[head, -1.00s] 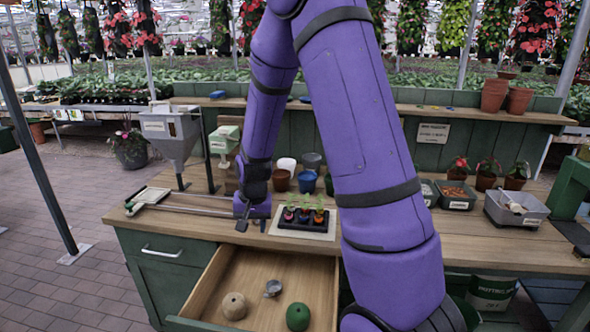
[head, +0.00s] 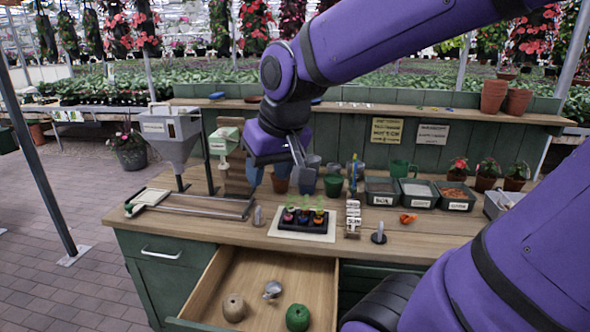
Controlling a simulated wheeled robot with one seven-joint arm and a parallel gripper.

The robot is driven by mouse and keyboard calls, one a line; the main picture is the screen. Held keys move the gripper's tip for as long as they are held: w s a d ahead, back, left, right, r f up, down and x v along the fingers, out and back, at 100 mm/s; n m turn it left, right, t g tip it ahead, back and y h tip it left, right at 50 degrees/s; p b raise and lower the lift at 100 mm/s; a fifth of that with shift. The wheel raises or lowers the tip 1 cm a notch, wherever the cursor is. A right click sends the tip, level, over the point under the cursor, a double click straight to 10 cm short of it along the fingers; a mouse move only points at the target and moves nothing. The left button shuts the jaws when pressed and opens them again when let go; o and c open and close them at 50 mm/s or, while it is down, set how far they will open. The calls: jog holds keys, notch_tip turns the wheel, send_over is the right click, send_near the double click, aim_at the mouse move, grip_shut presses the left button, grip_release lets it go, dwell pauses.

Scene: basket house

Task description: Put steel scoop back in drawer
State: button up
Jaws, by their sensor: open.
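A small grey metal scoop (head: 272,290) lies on the floor of the open drawer (head: 262,262), near its middle. It is small in the picture, so its fine shape is hard to make out. My gripper (head: 298,152) is raised above the back of the workbench, near the pots, well above and behind the drawer. Its fingers point down, open, with nothing seen between them.
A tan ball (head: 233,308) and a green ball (head: 297,317) of twine share the drawer. A seedling tray (head: 303,238) stands on the bench behind it. Pots (head: 333,186), labelled bins (head: 383,191) and a hopper stand (head: 172,140) line the back.

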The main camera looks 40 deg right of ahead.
jog(key=s+r+n, duration=0.1)
jog(key=s+r, duration=0.1)
jog(key=s, duration=0.5)
jog(key=shift+s+a+r+n+t, duration=0.3)
jog(key=shift+a+r+n+t, duration=0.05)
jog(key=shift+a+n+t, duration=0.05)
jog(key=shift+c, duration=0.2)
dwell(0.6)
